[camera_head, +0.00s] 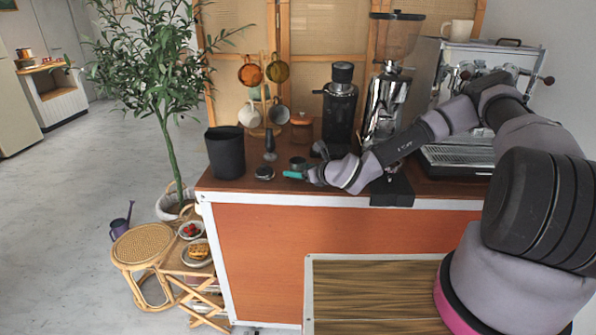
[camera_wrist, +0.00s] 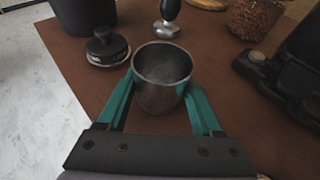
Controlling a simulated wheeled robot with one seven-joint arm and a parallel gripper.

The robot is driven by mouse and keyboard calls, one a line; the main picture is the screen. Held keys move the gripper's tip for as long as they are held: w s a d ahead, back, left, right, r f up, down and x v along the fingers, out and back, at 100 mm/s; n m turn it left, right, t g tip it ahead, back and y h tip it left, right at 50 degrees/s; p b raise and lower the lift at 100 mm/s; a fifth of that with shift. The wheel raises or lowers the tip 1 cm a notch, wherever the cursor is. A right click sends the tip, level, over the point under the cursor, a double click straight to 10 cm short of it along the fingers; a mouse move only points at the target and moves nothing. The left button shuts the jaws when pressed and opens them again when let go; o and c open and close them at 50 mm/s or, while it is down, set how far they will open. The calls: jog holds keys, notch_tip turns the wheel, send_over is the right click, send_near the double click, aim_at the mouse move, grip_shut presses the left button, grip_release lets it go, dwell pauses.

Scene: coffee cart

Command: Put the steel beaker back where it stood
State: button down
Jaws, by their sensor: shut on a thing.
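The steel beaker (camera_wrist: 162,78) is a small grey metal cup, open at the top. In the wrist view it sits upright between the two teal fingers of my gripper (camera_wrist: 163,100), which are shut on its sides. In the head view my gripper (camera_head: 294,174) is low over the front left part of the cart top, and the beaker (camera_head: 297,163) shows small just behind the fingers. I cannot tell whether its base touches the counter.
A black bin (camera_head: 226,153) stands at the counter's left end. A round black-knobbed tool (camera_wrist: 107,46) lies left of the beaker, and a black-handled tamper (camera_wrist: 168,20) stands behind it. A jar of beans (camera_wrist: 254,18) and a black machine part (camera_wrist: 285,75) are to the right.

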jog(key=shift+f, duration=0.1)
jog(key=shift+c, duration=0.2)
grip_release()
